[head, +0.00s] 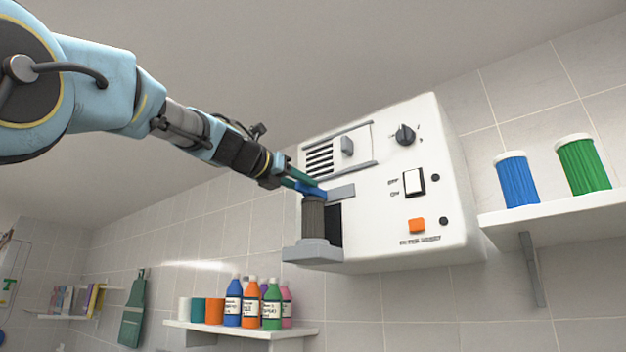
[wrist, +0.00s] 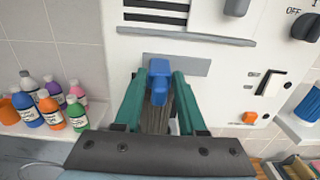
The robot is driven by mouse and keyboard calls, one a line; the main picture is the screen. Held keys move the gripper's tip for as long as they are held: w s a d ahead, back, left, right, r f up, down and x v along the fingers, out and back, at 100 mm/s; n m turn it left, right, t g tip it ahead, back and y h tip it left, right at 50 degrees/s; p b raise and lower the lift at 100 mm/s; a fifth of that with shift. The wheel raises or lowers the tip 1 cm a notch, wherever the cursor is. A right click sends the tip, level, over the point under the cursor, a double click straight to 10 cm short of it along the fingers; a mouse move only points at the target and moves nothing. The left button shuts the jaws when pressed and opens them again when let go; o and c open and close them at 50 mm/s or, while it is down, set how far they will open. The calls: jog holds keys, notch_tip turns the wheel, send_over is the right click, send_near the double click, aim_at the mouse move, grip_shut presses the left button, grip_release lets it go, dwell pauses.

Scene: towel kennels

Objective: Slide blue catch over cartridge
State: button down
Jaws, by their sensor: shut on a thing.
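The blue catch (head: 314,191) sits at the top of the dark grey ribbed cartridge (head: 313,218), at the lower left of the white wall unit's front. The cartridge stands upright on a grey ledge (head: 312,252), beside a dark opening (head: 335,226). My gripper (head: 306,186) reaches in from the upper left and is shut on the catch. In the wrist view, the catch (wrist: 159,78) lies between the green fingers of my gripper (wrist: 160,88). The ribbed cartridge (wrist: 155,119) shows below it, partly hidden. A flat grey plate (head: 341,192) lies just right of the catch.
The white unit (head: 385,190) carries a grey sliding panel knob (head: 347,146), a black dial (head: 405,135), a rocker switch (head: 414,182) and an orange button (head: 417,225). A shelf (head: 240,330) with several bottles is below left. Another shelf (head: 560,215) holds blue and green containers at right.

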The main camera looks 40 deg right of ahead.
jog(key=shift+w, duration=0.2)
jog(key=c, duration=0.8)
grip_release()
jog(key=shift+a, duration=0.1)
jog(key=shift+o, duration=0.2)
jog(key=b+v, duration=0.3)
jog(key=v, duration=0.7)
jog(key=shift+a, duration=0.35)
